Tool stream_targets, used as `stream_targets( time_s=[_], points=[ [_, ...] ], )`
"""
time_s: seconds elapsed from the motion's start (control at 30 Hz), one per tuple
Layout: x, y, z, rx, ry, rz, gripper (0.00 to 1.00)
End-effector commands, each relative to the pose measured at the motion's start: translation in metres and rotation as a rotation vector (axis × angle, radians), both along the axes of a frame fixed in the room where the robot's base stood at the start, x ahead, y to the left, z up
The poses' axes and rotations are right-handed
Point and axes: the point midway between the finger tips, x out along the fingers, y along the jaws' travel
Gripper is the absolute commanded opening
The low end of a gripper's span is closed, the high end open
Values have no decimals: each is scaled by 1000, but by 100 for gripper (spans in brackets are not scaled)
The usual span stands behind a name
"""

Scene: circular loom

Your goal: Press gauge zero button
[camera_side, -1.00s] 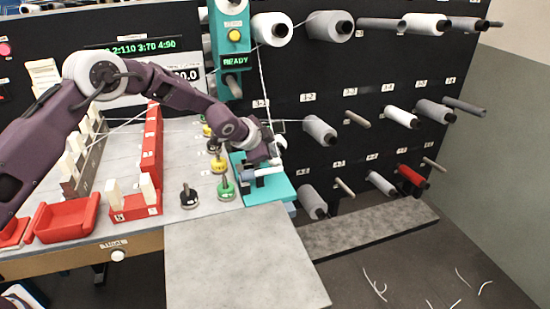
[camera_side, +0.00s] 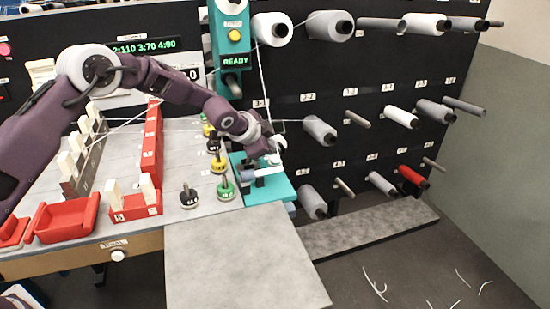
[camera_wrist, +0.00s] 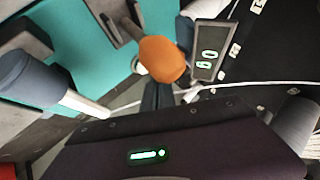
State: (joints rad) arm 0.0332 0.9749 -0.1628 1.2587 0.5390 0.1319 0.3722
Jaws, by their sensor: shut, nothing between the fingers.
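The gauge appears to be the teal stand (camera_side: 270,191) on the right end of the bench. In the wrist view the teal base (camera_wrist: 95,45) carries an orange round-ended piece (camera_wrist: 162,60) on a grey post. A small dark display (camera_wrist: 208,55) with pale green digits stands beside it. I cannot tell for certain which part is the zero button. My gripper (camera_side: 256,170) is low over the teal stand. In the wrist view its dark fingers (camera_wrist: 160,97) are together and empty, just below the orange piece in the picture; contact cannot be told.
A white-tipped cylinder (camera_wrist: 45,85) is close at left in the wrist view. Green (camera_side: 225,190) and yellow (camera_side: 218,164) weights stand left of the teal stand. A thread runs down past my gripper. The spool rack (camera_side: 370,90) is behind. The grey slab (camera_side: 240,260) in front is clear.

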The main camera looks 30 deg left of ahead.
Motion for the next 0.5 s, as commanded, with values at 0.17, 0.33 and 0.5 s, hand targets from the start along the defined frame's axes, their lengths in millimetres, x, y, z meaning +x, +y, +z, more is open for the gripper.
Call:
stream_targets(
  time_s=[0.17,0.33,0.5],
  points=[
    [1,0,11,-2,-3,0,0],
    [0,0,28,0,-3,0,0],
    [1,0,44,-1,-2,1,0]
  ],
)
